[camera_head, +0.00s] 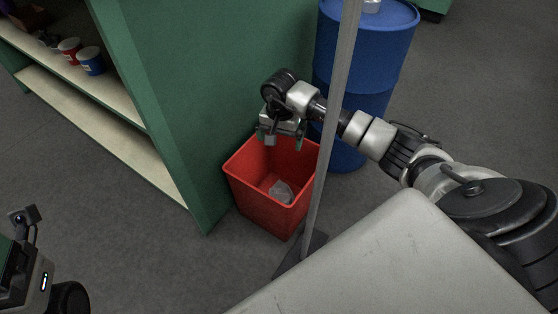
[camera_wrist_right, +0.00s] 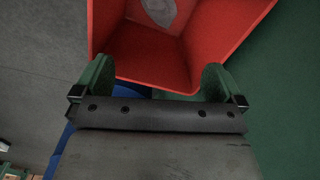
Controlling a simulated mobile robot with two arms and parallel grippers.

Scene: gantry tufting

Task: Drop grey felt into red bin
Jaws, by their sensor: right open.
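The red bin (camera_head: 262,205) stands on the floor against the green cabinet, and it also shows in the right wrist view (camera_wrist_right: 150,55). The grey felt (camera_head: 282,191) lies crumpled on the bottom inside the bin; part of it shows at the top of the right wrist view (camera_wrist_right: 158,10). My right gripper (camera_head: 285,142) is above the bin's back rim, pointing down into it. Its green fingers (camera_wrist_right: 158,80) are wide apart with nothing between them. My left arm shows at the lower left of the head view, but its gripper fingers are not visible.
A grey upright post (camera_head: 335,120) stands just right of the bin. A blue drum (camera_head: 365,75) is behind it. The green cabinet (camera_head: 200,80) has shelves with a red can (camera_head: 70,49) and a blue can (camera_head: 91,62). Open floor (camera_head: 120,220) lies left of the bin.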

